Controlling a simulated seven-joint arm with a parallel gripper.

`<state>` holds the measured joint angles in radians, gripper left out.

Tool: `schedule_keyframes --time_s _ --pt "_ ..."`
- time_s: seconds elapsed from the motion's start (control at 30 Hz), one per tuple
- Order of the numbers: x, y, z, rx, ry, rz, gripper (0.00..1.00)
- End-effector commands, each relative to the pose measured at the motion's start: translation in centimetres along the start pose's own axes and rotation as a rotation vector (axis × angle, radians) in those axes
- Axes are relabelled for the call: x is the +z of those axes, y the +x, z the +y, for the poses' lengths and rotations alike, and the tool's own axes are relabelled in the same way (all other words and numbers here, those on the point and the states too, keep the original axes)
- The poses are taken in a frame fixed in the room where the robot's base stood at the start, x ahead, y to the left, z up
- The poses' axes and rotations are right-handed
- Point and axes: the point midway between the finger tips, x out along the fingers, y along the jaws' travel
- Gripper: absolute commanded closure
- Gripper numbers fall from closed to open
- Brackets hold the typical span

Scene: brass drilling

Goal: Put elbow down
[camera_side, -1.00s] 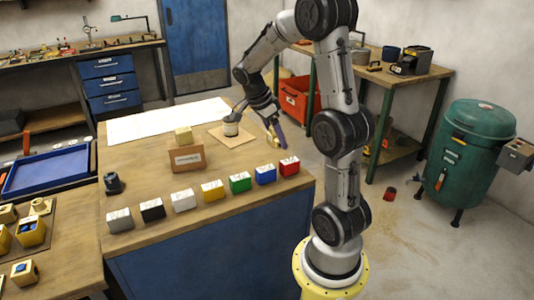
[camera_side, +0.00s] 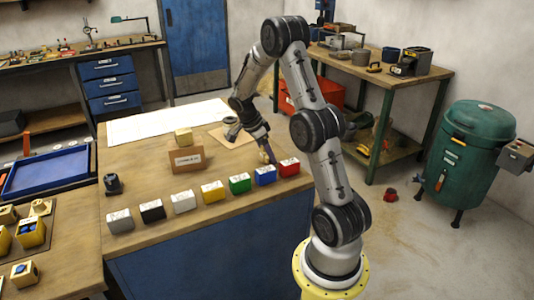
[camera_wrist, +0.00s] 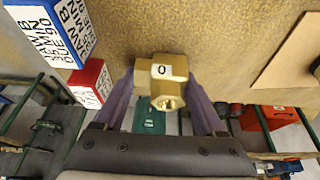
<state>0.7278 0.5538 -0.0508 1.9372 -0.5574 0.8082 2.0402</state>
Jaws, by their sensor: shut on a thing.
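The elbow (camera_wrist: 162,82) is a brass-coloured fitting with a white tag marked 0 and a threaded opening facing the wrist camera. My gripper (camera_wrist: 162,98) is shut on it, with one purple finger on each side. In the side view the elbow (camera_side: 265,157) shows small and pale at the fingertips of my gripper (camera_side: 267,152), over the right part of the wooden bench, behind the blue and red blocks. I cannot tell whether the elbow touches the bench top.
A row of lettered blocks runs along the front edge, including a blue block (camera_side: 265,176) and a red block (camera_side: 289,168) close to my gripper. Bare bench top lies between the sign and my gripper.

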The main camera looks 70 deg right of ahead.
Motion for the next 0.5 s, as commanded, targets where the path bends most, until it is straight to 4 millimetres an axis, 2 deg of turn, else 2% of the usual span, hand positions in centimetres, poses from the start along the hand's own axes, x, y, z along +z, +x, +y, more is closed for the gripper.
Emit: schedule_keyframes --time_s 0.37,0.4,0.5 --pt "0.09 0.23 -0.09 -0.004 0.001 0.001 1.00" --pt "0.12 0.30 -0.01 -0.001 0.000 0.001 0.21" --pt "0.12 0.28 -0.01 -0.001 0.000 0.001 0.03"
